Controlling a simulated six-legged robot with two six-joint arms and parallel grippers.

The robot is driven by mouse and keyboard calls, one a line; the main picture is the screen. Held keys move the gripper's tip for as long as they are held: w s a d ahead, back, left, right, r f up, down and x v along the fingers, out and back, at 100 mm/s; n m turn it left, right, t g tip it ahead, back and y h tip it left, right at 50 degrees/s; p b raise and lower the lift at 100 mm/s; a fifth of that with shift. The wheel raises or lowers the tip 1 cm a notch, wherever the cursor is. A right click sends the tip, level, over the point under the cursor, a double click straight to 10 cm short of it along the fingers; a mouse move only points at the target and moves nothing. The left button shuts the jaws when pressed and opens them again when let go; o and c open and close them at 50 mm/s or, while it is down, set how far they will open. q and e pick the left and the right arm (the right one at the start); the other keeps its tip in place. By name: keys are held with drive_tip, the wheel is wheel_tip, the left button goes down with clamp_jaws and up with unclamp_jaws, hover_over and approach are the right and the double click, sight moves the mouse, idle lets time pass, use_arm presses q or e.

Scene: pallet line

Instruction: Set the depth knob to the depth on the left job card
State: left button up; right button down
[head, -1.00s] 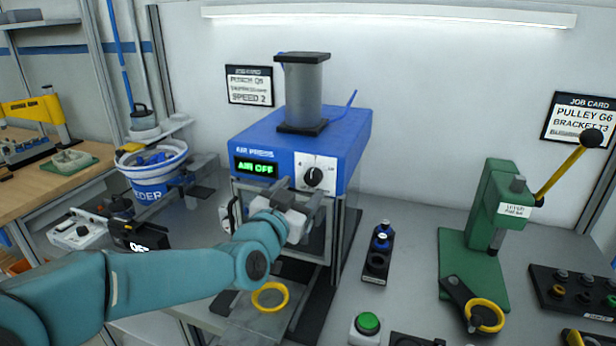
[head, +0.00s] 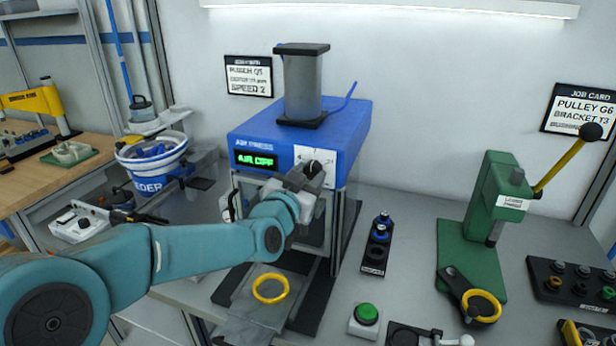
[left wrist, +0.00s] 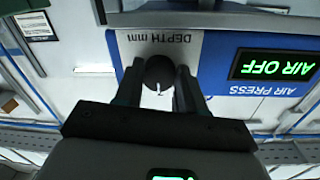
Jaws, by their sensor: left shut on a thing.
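The blue air press (head: 300,125) stands mid-view, with a white dial plate on its front. My left gripper (head: 304,180) is at that plate, shut on the black depth knob (head: 313,168). In the left wrist view, which is upside down, the knob (left wrist: 159,73) sits between the fingers under the words DEPTH mm. Its white pointer mark shows, with a numeral beside it too small to read surely. The left job card (head: 249,76) hangs on the wall; its depth line is too blurred to read. My right gripper is not in view.
The press display reads AIR OFF in the left wrist view (left wrist: 273,66). A yellow ring (head: 270,288) lies below the press. A green button (head: 366,314) and a green lever press (head: 490,215) stand to the right. A feeder bowl (head: 152,165) is on the left.

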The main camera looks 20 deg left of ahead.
use_arm(q)
drive_tip(key=shift+m, duration=1.2)
drive_tip(key=m, duration=0.2)
drive_tip(key=shift+r+m, duration=0.15)
drive_tip(key=shift+m, duration=0.15)
drive_tip(key=m+p, duration=0.1)
drive_tip(key=m, duration=0.3)
drive_tip(key=shift+m+g+p, duration=0.3)
drive_tip(key=shift+m+p, duration=0.4)
drive_tip(key=shift+m, duration=0.4)
drive_tip(key=o, duration=1.1)
drive_tip(key=shift+s+r, duration=0.1)
drive_tip(key=shift+s, duration=0.05)
drive_tip(key=shift+c, duration=0.2)
drive_tip(key=shift+a, duration=0.1)
